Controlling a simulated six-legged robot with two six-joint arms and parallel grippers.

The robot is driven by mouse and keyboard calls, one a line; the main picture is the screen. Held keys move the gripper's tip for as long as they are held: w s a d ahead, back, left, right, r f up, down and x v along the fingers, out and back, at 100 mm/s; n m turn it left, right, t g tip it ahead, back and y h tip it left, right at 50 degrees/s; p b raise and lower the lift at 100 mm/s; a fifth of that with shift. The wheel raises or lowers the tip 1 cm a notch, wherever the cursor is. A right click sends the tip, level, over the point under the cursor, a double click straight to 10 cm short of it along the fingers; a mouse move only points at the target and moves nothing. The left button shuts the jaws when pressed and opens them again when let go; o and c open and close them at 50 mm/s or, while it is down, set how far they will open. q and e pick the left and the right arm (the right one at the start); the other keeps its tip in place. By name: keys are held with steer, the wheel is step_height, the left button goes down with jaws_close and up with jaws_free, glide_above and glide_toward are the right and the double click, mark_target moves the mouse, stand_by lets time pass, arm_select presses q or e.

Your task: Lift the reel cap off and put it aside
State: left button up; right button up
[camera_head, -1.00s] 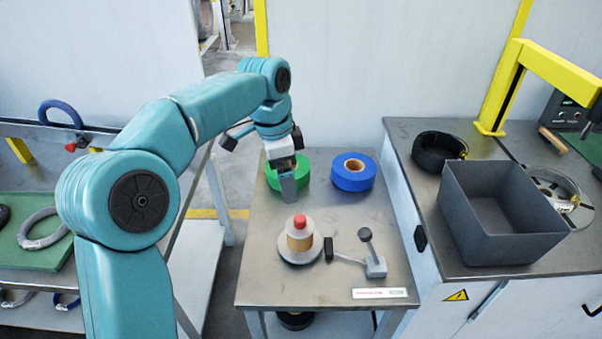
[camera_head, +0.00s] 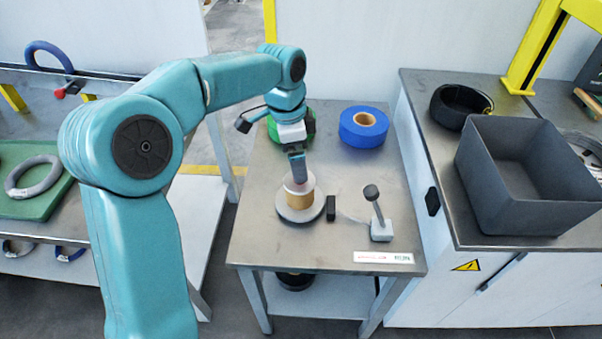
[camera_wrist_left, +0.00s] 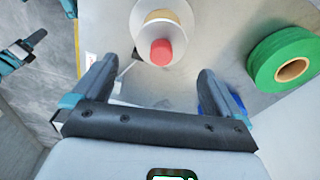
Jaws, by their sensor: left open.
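The reel cap (camera_head: 299,187) is a pale disc on top of a tan-wrapped reel (camera_head: 300,199), which stands on a wide grey base at the table's middle. Its red knob (camera_wrist_left: 161,52) shows in the left wrist view; in the head view my gripper mostly hides it. My left gripper (camera_head: 298,172) is right above the cap, pointing down. In the left wrist view my left gripper (camera_wrist_left: 156,70) is open and empty, its fingers apart with the knob just beyond the gap. A teal and dark part of mine, perhaps my right gripper (camera_wrist_left: 28,46), shows at that view's left edge.
A blue roll (camera_head: 364,127) and a partly hidden green roll (camera_wrist_left: 283,60) lie at the table's back. A small lever device (camera_head: 379,220) and a black block (camera_head: 331,208) stand right of the reel. A grey bin (camera_head: 530,175) is on the right bench. The table's front left is clear.

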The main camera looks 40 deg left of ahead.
arm_select(q)
steer(key=f, duration=0.6)
steer(key=shift+w+d+f+b, duration=0.15)
steer(key=shift+w+b, duration=0.05)
steer(key=shift+b, duration=0.15)
steer(key=shift+w, duration=0.1)
steer(key=c, duration=1)
steer(key=shift+r+p, duration=2)
steer(key=shift+r, duration=0.3)
